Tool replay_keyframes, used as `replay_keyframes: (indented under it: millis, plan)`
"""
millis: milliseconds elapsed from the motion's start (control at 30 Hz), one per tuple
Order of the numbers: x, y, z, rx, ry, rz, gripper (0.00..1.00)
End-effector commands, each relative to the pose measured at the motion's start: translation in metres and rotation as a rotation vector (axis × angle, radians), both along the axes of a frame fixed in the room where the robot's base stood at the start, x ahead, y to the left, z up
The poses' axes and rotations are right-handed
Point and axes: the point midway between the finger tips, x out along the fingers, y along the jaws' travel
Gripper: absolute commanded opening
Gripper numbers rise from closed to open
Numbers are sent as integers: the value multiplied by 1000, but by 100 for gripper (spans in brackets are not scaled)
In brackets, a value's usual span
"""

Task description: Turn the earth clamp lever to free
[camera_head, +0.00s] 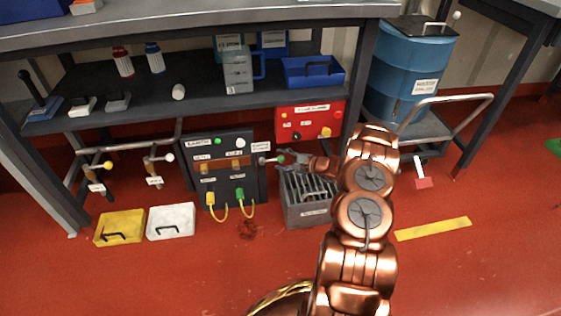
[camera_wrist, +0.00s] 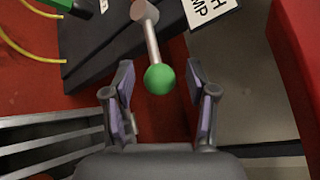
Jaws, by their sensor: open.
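The earth clamp lever is a grey rod with a green ball knob (camera_wrist: 159,79) on the side of the dark earth panel (camera_head: 222,146). In the head view my gripper (camera_head: 288,157) is small beside the green knob, right of the panel and above the grey crate.
A grey slotted crate (camera_head: 306,215) stands on the floor below my gripper. A red box (camera_head: 309,121) is mounted just above. Yellow cables hang from the panel's front. Yellow (camera_head: 120,227) and white (camera_head: 171,221) cases lie on the floor at left.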

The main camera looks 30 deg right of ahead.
Motion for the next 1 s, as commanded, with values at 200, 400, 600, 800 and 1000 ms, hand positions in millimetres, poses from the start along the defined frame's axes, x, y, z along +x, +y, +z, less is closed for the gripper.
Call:
replay_keyframes:
  millis: [200,400,600,800,1000]
  plan:
    - [8,3,-2,0,-1,-1,57]
    - [8,3,-1,0,-1,-1,57]
    - [7,3,-2,0,-1,-1,38]
    - [7,3,-2,0,-1,-1,18]
    - [8,3,-1,0,-1,-1,0]
